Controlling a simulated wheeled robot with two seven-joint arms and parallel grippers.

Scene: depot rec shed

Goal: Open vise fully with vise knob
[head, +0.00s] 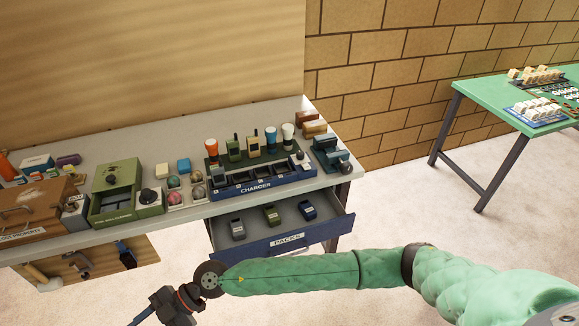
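A small dark teal vise (328,153) sits at the right end of the grey bench, beside the charger. A dark round part at its front right, seemingly the vise knob (346,167), is near the bench edge. The jaw gap is too small to judge. My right arm comes in from the right across the bottom. My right gripper (150,312) is low at the bottom left of the view, in front of the bench and far from the vise. Its fingers are seen nearly edge-on, so their opening is unclear. My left gripper is not in view.
A green ball cleaner box (122,190) and a wooden box (38,212) stand left. A green table (490,92) is at the right.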

